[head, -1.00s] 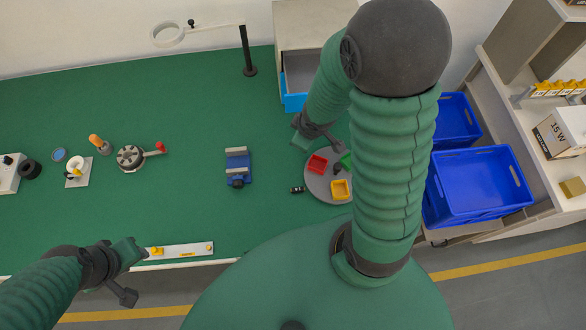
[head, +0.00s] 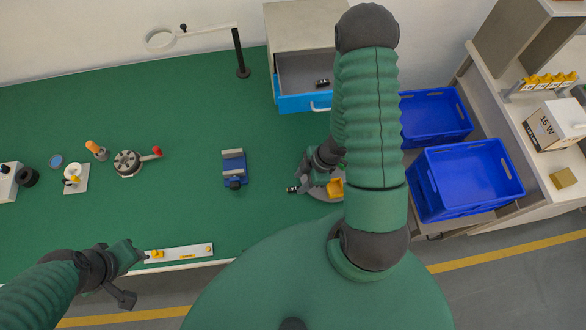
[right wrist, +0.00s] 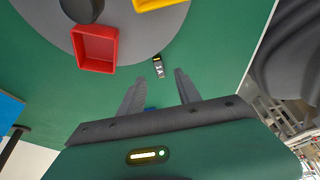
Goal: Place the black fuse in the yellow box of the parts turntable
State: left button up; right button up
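The black fuse (head: 292,189), a small dark cylinder with silvery parts, lies on the green bench left of the parts turntable. The right wrist view shows it (right wrist: 158,66) just beyond and between my right fingertips. My right gripper (right wrist: 158,76) is open and empty. In the head view my right gripper (head: 305,188) is low beside the fuse. The yellow box (head: 336,187) is partly hidden by my right arm; its edge (right wrist: 150,4) shows in the wrist view. The grey turntable (right wrist: 60,25) is mostly hidden in the head view. My left gripper (head: 135,254) is near the bench's front edge; its opening is unclear.
A red box (right wrist: 95,47) sits on the turntable. A similar small dark part (head: 322,83) lies in the open blue-fronted drawer (head: 305,104). A blue vise (head: 234,168) stands left of the fuse. Blue crates (head: 465,180) stand at the right. Bench between vise and fuse is clear.

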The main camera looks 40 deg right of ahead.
aim_at(293, 188)
jog(key=x, duration=0.5)
jog(key=shift+w+f+b, duration=0.15)
jog(key=shift+w+b, duration=0.05)
jog(key=shift+b, duration=0.1)
jog(key=shift+a, duration=0.15)
jog(key=shift+c, duration=1.4)
grip_shut()
